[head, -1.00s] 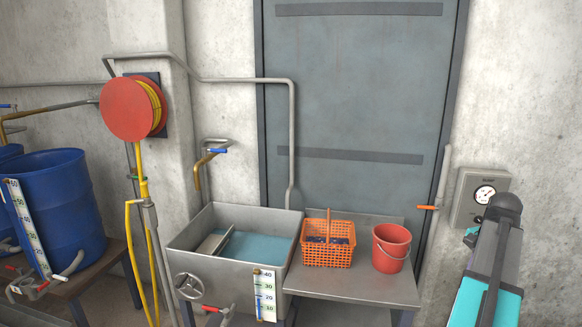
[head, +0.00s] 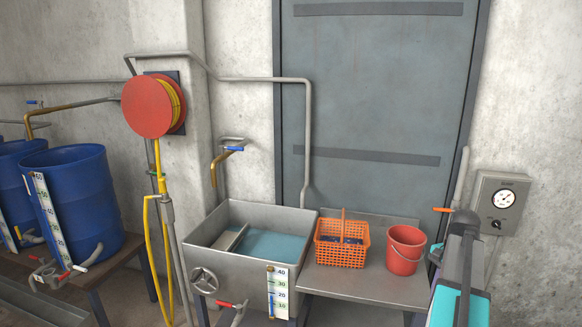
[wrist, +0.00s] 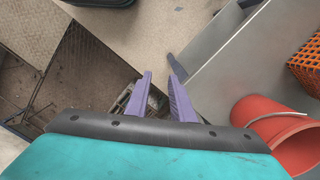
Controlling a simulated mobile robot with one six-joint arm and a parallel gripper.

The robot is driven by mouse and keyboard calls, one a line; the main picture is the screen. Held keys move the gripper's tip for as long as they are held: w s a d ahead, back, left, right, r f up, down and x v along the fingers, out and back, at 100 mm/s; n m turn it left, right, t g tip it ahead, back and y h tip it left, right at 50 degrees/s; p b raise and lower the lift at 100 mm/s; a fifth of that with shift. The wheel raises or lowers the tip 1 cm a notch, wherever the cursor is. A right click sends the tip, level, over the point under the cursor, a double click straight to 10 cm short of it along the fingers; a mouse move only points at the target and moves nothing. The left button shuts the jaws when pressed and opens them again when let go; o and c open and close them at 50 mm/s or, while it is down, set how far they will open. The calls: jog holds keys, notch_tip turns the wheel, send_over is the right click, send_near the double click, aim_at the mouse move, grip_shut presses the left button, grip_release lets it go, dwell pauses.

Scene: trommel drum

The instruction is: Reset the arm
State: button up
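My arm (head: 452,275), teal and dark grey, stands at the lower right of the head view, beside the right end of the bench. My gripper's fingers do not show there. In the wrist view my gripper (wrist: 159,82) shows two purple fingers with a gap between them; it is open and nothing shows between the fingers. It points down past the bench edge toward the floor. A red bucket (wrist: 275,130) lies to its right in the picture, apart from the fingers.
A steel bench (head: 345,284) bears an orange basket (head: 342,254) and the red bucket (head: 406,252). A sink (head: 232,285) with bluish water stands left of it, then blue drums (head: 75,200). A gauge box (head: 503,202) hangs on the right wall. A dark grating (wrist: 85,75) lies below.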

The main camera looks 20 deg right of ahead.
jog(key=w+a+f+n+g+y, duration=0.1)
jog(key=w+a+f+n+g, duration=0.15)
jog(key=a+f, duration=1.15)
jog(key=w+a+f+n+g, duration=0.15)
jog(key=a+f+n, duration=0.25)
jog(key=a+f, duration=1.1)
jog(key=s+a+f+n+g+h, duration=0.1)
jog(key=s+a+f+n+h, duration=0.1)
jog(key=s+a+f+n, duration=1)
jog(key=shift+s+a+f+g, duration=0.4)
jog(key=shift+s+a+f, duration=1.85)
jog(key=shift+s+a, duration=1.3)
